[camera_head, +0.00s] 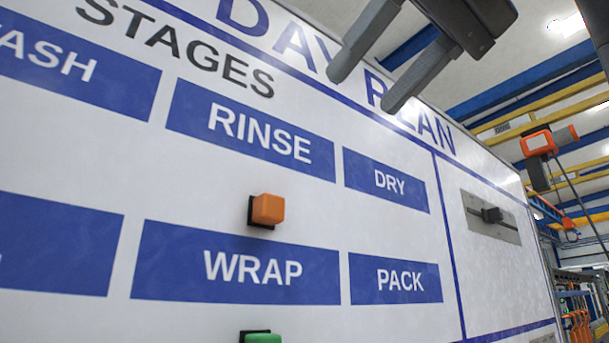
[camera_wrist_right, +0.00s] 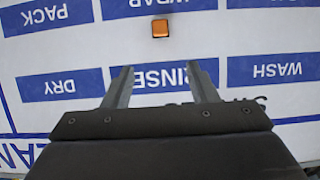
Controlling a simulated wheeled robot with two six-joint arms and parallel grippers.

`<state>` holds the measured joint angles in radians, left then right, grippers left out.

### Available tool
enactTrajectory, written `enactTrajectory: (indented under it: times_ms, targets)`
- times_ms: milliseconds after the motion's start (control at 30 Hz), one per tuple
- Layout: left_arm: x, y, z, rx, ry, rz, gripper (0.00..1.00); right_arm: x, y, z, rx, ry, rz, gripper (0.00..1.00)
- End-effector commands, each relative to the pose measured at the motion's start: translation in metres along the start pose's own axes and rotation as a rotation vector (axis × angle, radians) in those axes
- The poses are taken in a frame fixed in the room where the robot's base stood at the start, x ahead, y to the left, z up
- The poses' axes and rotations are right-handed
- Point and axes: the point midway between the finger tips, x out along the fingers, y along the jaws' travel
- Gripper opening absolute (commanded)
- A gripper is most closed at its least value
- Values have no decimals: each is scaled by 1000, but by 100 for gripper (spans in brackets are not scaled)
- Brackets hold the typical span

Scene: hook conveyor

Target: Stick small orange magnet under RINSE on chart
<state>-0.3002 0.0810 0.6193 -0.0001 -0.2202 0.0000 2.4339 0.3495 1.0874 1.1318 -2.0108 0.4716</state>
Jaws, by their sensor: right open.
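A small orange magnet (camera_head: 268,209) sits on the white chart (camera_head: 330,225), in the gap below the blue RINSE label (camera_head: 250,132) and above the blue WRAP label (camera_head: 236,265). A dark backing shows behind its left edge. The magnet also shows in the right wrist view (camera_wrist_right: 160,28), beyond the fingertips. My right gripper (camera_head: 367,88) is at the top of the head view, in front of the DAY PLAN title. It is open and empty, with its fingers apart and clear of the magnet. My left gripper is not in view.
A green magnet (camera_head: 263,338) shows at the bottom edge, below WRAP. An orange hoist (camera_head: 548,142) hangs beyond the chart's right edge. The space before the lower chart is clear.

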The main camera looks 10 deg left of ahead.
Motion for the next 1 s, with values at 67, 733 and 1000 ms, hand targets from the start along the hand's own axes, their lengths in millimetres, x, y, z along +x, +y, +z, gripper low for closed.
enactTrajectory:
  times_ms: [67,733,1000]
  targets:
    - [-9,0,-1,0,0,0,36,5,0,-4,-2,-1,0,53]
    - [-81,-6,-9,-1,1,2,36,95,-1,-5,-1,-3,-5,53]
    - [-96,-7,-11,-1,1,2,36,142,-1,-1,2,-2,-4,53]
